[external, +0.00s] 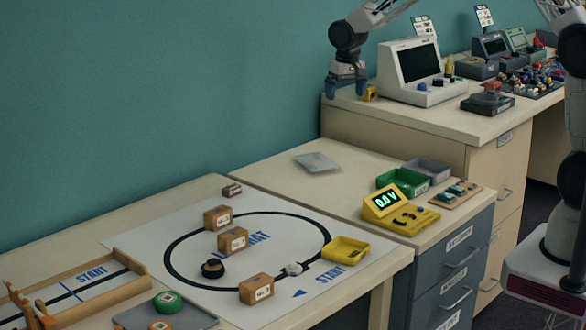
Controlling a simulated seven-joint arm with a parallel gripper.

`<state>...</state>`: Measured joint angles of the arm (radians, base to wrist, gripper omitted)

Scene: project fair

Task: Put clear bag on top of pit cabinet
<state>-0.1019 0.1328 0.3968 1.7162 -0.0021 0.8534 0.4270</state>
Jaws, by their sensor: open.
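A pale, see-through flat packet, which looks like the clear bag (317,162), lies on the cream top of the lower blue-grey drawer cabinet (262,174), towards the back. A taller cream cabinet (395,134) stands behind it. Labels on both are too small to read, so I cannot tell which is the pit cabinet. My gripper (346,92) is open and points down by the back left corner of the taller cabinet's top, above and behind the bag. Nothing shows held between its fingers, and it is clear of the bag.
A small yellow object (370,94) sits just right of my gripper, near a monitor-like device (412,62). Green (402,181) and grey (428,170) bins and a yellow meter (396,208) stand at the lower top's right. Bare top surrounds the bag.

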